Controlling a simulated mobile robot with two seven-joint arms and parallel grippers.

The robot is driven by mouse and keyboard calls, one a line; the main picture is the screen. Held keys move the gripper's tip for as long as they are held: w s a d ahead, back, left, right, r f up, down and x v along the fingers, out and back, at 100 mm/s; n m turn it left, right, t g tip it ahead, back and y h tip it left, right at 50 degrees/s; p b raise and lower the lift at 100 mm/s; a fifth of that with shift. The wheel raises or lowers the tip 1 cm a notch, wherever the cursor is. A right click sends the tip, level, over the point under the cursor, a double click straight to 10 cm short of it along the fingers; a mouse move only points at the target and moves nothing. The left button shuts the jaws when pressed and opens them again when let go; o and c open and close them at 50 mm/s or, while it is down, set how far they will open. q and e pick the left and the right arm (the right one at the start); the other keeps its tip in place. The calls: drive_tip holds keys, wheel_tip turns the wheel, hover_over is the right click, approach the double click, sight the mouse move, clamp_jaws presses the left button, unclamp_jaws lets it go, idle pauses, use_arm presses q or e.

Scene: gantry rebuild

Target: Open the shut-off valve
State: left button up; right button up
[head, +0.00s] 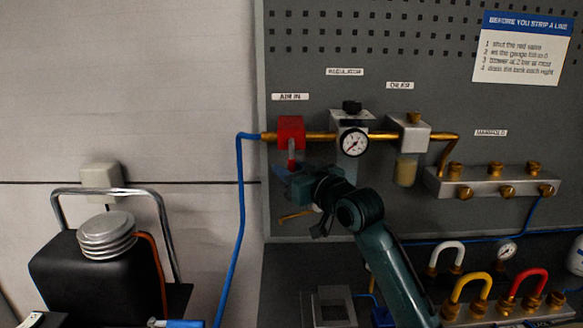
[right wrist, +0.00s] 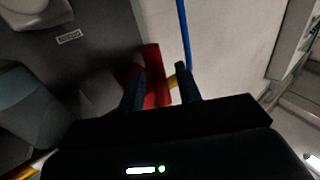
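The shut-off valve (head: 291,132) is a red block on the brass pipe at the upper left of the grey panel, under the "AIR IN" label. A short lever hangs down from it, across the line of the pipe. My right gripper (head: 283,173) is just below the valve, at the lever's lower end. In the right wrist view, the fingers (right wrist: 161,84) stand apart, with part of the red valve (right wrist: 154,66) showing between and beyond them. Whether a finger touches the lever is hidden. My left gripper is not in view.
A regulator with a gauge (head: 354,142), an oiler (head: 409,134) and a manifold (head: 492,184) sit to the right on the panel. A blue hose (head: 239,220) runs down left of the valve. A black box with stacked discs (head: 107,234) stands at the lower left.

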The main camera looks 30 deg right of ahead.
drive_tip(key=shift+c, duration=0.4)
clamp_jaws()
